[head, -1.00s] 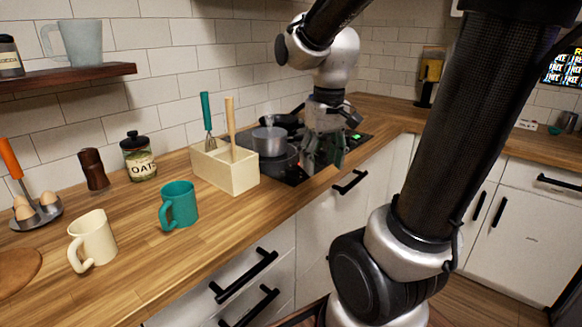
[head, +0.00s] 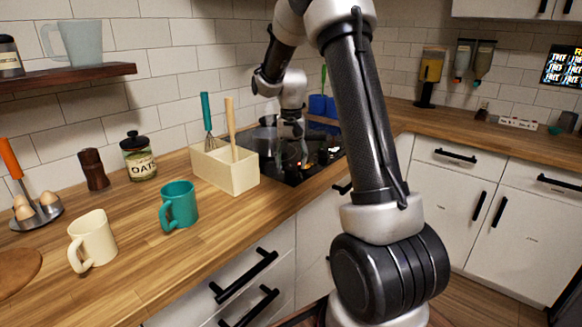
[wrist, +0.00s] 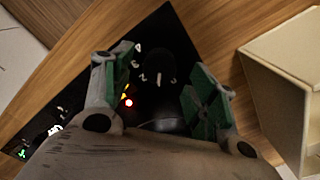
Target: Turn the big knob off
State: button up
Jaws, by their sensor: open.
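The black cooktop (head: 300,168) is set into the wooden counter and also fills the middle of the wrist view (wrist: 150,30). A dark round knob (wrist: 158,70) with a pale pointer line and white marks around it shows in the wrist view. A small red light glows beside it. My gripper (wrist: 160,88) is open, with one green-padded finger on each side of the knob in this view. I cannot tell whether the pads touch it. In the head view my gripper (head: 291,155) is over the cooktop's front part, and the knob cannot be made out.
The cream utensil box (head: 225,172) with whisk and wooden handle stands close left of the cooktop; its side shows at right in the wrist view (wrist: 285,65). A teal mug (head: 180,205) and a cream mug (head: 92,240) stand farther left. Blue containers (head: 322,106) stand behind.

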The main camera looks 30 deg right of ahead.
jog(key=shift+f, duration=1.35)
jog(key=c, duration=1)
jog(key=shift+n, duration=0.3)
jog(key=n, duration=0.3)
jog(key=shift+n, duration=0.3)
jog(key=shift+c, duration=0.2)
jog(key=shift+n, duration=1.8)
